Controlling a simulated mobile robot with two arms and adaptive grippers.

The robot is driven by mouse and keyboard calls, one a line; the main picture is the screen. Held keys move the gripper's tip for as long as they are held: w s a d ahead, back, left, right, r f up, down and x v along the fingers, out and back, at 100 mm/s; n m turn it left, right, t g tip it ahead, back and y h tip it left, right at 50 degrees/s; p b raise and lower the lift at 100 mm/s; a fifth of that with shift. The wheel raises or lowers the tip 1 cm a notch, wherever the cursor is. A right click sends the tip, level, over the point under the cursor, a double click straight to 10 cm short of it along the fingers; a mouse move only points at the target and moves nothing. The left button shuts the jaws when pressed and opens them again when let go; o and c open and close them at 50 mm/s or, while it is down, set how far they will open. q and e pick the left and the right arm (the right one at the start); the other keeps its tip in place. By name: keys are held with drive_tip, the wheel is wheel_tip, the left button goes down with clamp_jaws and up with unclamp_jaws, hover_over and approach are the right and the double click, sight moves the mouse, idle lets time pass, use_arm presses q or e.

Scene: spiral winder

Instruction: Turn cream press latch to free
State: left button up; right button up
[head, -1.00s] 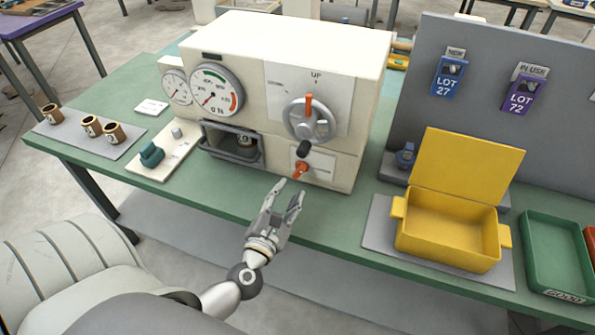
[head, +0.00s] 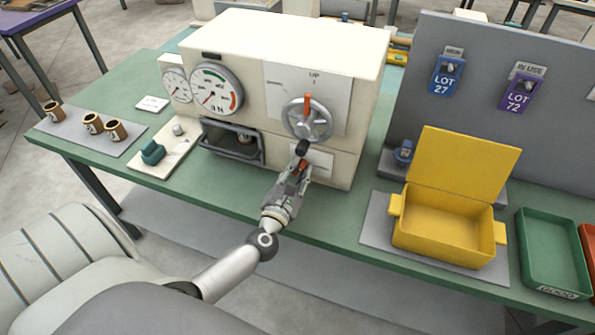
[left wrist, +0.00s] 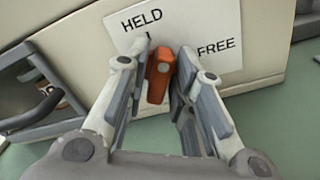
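The orange cream press latch (head: 303,165) is on the lower front of the cream press (head: 285,45). In the left wrist view the latch (left wrist: 160,76) stands roughly upright under the word HELD, with FREE to its right on the white label (left wrist: 215,35). My left gripper (head: 297,172) is at the latch. In the left wrist view the fingers of my left gripper (left wrist: 162,80) are on either side of the latch, partly closed, with narrow gaps showing beside it. The latch's mount is partly hidden. My right gripper is not in view.
An open drawer with a handle (head: 228,152) is to the left. A yellow box (head: 440,240) stands to the right. Bare green bench top (head: 340,225) lies between.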

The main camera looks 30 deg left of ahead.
use_arm(q)
clamp_jaws()
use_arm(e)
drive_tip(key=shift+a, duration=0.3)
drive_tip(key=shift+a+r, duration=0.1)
use_arm(q)
drive_tip(key=shift+m, duration=0.3)
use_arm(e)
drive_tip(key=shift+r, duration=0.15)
use_arm(q)
drive_tip(key=m+p, duration=0.2)
drive_tip(key=m, duration=0.1)
drive_tip(key=m+p, duration=0.1)
drive_tip(key=m, duration=0.1)
drive_tip(key=shift+d+m, duration=0.1)
drive_tip(key=shift+m, duration=0.2)
drive_tip(key=m+p, duration=0.1)
drive_tip(key=m, duration=0.2)
drive_tip(key=shift+f, duration=0.15)
drive_tip(key=shift+f+m+p, duration=0.1)
drive_tip(key=shift+m+p, duration=0.25)
drive_tip(key=shift+m, duration=0.85)
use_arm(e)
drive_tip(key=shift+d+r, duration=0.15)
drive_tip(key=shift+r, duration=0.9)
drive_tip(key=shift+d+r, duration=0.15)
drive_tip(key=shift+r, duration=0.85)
